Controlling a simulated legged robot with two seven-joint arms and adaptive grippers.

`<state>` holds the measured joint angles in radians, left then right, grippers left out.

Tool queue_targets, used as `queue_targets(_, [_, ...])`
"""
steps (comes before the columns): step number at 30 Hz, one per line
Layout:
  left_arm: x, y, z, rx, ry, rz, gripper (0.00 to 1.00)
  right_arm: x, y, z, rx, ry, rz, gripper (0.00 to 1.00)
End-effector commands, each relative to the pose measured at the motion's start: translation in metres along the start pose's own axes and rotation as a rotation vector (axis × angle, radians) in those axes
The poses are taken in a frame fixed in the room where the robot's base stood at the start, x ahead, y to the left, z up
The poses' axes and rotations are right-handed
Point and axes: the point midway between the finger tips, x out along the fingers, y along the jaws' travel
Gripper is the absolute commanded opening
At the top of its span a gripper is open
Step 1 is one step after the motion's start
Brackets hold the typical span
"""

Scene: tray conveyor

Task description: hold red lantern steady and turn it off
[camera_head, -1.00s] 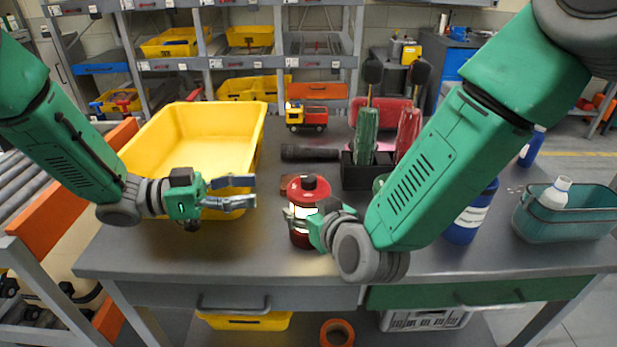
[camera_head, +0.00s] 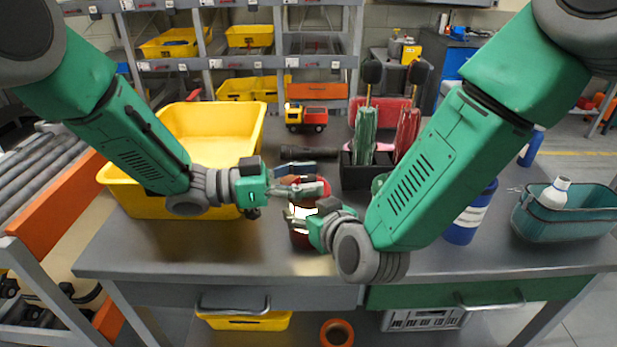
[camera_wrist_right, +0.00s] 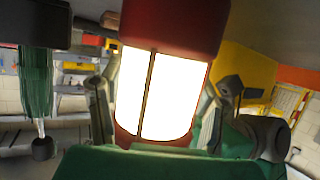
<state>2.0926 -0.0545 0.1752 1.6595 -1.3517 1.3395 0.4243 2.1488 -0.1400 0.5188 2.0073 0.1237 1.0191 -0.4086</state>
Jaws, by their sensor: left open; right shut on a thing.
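The red lantern (camera_head: 299,240) stands upright on the grey table, and its light panel glows white. My right gripper (camera_head: 300,217) is shut on the lantern's body from the right. In the right wrist view the lit lantern (camera_wrist_right: 165,90) fills the middle, with the right gripper's fingers (camera_wrist_right: 160,105) on either side of it. My left gripper (camera_head: 306,178) is open at the lantern's top, with its fingers in front of and behind the red cap. The fingers partly hide the cap, and I cannot tell whether they touch it.
A yellow bin (camera_head: 213,130) stands left on the table (camera_head: 200,250). Behind the lantern are a black flashlight (camera_head: 310,153), a toy truck (camera_head: 306,117) and a dark holder with green and red-handled tools (camera_head: 366,135). A blue bottle (camera_head: 470,220) and teal basket (camera_head: 560,222) stand right.

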Motion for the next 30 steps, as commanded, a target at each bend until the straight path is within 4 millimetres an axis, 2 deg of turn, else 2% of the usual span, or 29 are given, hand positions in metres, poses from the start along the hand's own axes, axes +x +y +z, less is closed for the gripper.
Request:
queue_targets(5, [0.0001, 0.0000, 0.0001, 0.000, 0.000, 0.000, 0.46, -0.0001, -0.0008, 0.0011, 0.000, -0.003, -0.002, 0.16])
queue_targets(8, [0.0000, 0.0000, 0.0002, 0.000, 0.000, 0.000, 0.14, -0.0001, -0.0008, 0.0011, 0.000, -0.002, -0.002, 0.16])
queue_targets(9, [0.0000, 0.0000, 0.0001, 0.000, 0.000, 0.000, 0.00, -0.0001, -0.0008, 0.0011, 0.000, -0.003, -0.002, 0.16])
queue_targets(20, [-0.0001, -0.0007, -0.0005, 0.000, 0.003, -0.029, 0.00, -0.0004, -0.0011, 0.0012, -0.001, -0.003, -0.003, 0.16])
queue_targets(30, [-0.0005, -0.0003, -0.0007, -0.003, 0.011, -0.229, 0.00, -0.0006, -0.0015, 0.0014, -0.001, -0.003, -0.003, 0.16])
